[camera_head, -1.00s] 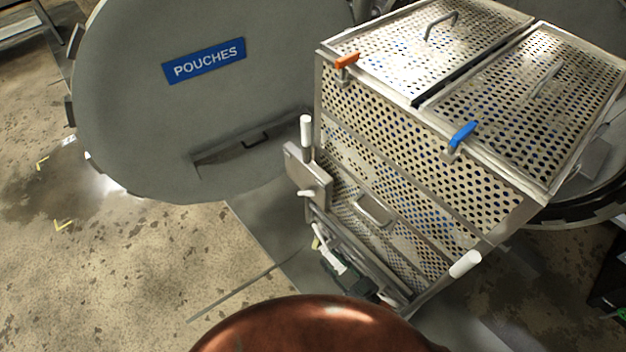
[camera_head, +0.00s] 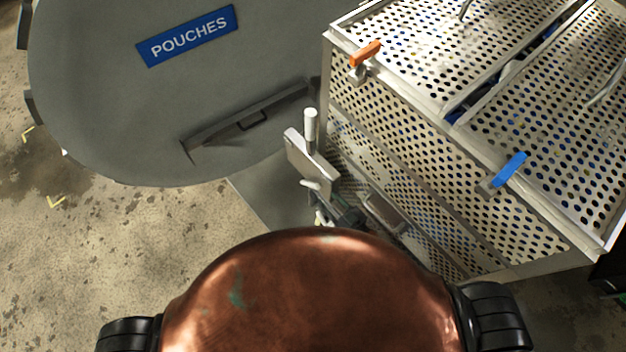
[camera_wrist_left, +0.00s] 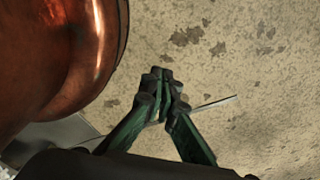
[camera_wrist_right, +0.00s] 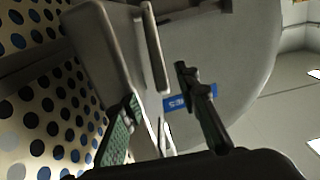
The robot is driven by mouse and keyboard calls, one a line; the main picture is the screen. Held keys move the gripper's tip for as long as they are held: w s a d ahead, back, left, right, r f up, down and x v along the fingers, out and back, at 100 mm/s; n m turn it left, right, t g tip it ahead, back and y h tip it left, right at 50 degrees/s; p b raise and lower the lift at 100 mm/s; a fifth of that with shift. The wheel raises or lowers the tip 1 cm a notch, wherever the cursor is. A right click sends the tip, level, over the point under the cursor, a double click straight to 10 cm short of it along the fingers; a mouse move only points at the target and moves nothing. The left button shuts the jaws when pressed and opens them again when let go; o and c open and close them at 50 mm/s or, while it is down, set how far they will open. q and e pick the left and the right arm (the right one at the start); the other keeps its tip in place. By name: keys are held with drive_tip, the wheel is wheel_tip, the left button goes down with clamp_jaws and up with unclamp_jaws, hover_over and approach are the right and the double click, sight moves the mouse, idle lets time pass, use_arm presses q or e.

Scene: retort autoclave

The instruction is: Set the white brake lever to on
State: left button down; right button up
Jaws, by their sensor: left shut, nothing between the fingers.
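A short white lever (camera_head: 312,184) sticks out below a light grey plate (camera_head: 303,158) on the cart's left corner; I cannot tell its setting. My right gripper (camera_head: 345,212) is low beside the cart, just below and right of the lever, partly hidden by my copper body. In the right wrist view my right gripper (camera_wrist_right: 160,90) is open and empty, with a grey plate (camera_wrist_right: 105,50) and a pale bar (camera_wrist_right: 155,50) just beyond its fingers. I cannot tell whether it touches them. My left gripper (camera_wrist_left: 163,80) is shut and empty over bare floor.
The perforated cart (camera_head: 420,160) has an orange latch (camera_head: 366,52) and a blue latch (camera_head: 510,169). A white upright handle (camera_head: 311,130) stands at its corner. A big grey door with a POUCHES sign (camera_head: 187,36) stands behind left. Floor at left is clear.

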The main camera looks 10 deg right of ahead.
sight(313, 183)
drive_tip(key=x, duration=0.3)
drive_tip(key=shift+w+a, duration=0.1)
drive_tip(key=shift+w, duration=0.25)
drive_tip(key=shift+w+a, duration=0.25)
drive_tip(key=c, duration=0.5)
clamp_jaws()
use_arm(q)
drive_tip(key=shift+w+f, duration=0.1)
drive_tip(key=shift+w, duration=0.05)
drive_tip(key=shift+w, duration=0.35)
